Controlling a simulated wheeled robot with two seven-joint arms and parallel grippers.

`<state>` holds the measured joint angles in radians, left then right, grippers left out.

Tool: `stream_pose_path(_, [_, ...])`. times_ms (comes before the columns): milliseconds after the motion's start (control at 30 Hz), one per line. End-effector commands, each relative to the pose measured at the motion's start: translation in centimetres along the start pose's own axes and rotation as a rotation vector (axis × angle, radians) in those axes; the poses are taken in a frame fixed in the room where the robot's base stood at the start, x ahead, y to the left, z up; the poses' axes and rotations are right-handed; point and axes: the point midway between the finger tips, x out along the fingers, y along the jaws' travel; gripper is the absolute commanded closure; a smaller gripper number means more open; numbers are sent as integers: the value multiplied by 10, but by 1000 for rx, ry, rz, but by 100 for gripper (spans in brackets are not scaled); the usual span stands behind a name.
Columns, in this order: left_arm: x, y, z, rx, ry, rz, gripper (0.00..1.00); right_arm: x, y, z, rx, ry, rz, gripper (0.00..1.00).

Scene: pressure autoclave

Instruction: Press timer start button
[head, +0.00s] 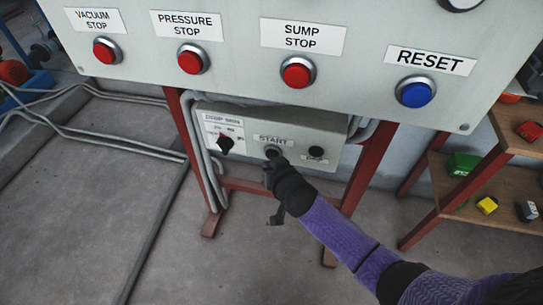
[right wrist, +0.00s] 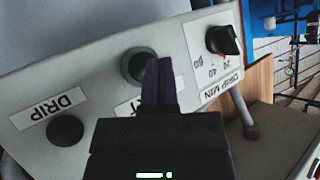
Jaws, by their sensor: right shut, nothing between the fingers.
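A small grey control box (head: 205,108) hangs below the large panel. It carries a START button (head: 272,151) in the middle, a black timer knob (head: 225,143) on the left and a black DRIP button (head: 316,152) on the right. My right gripper (head: 270,163) is shut and empty, with its tips right at the START button. In the right wrist view the shut fingers (right wrist: 159,65) overlap the edge of the dark round START button (right wrist: 135,63) and cover part of its label. I cannot tell whether they touch it. My left gripper is out of view.
The large panel (head: 240,75) above has red VACUUM, PRESSURE and SUMP STOP buttons and a blue RESET button (head: 415,92). Red legs (head: 357,170) support it. Grey pipes (head: 110,95) run at the left. A wooden shelf (head: 460,200) with small coloured items stands at the right.

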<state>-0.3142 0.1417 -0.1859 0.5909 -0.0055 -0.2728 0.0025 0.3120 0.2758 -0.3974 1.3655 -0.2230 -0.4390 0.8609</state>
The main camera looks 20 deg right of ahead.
Motion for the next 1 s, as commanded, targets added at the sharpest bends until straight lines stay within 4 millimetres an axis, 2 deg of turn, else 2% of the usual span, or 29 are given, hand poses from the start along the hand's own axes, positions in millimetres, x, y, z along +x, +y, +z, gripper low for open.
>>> stream_pose_path(467, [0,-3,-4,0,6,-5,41,0,0,0,0,0,0,100])
stream_pose_path(1000, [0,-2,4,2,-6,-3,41,0,0,0,0,0,0,100])
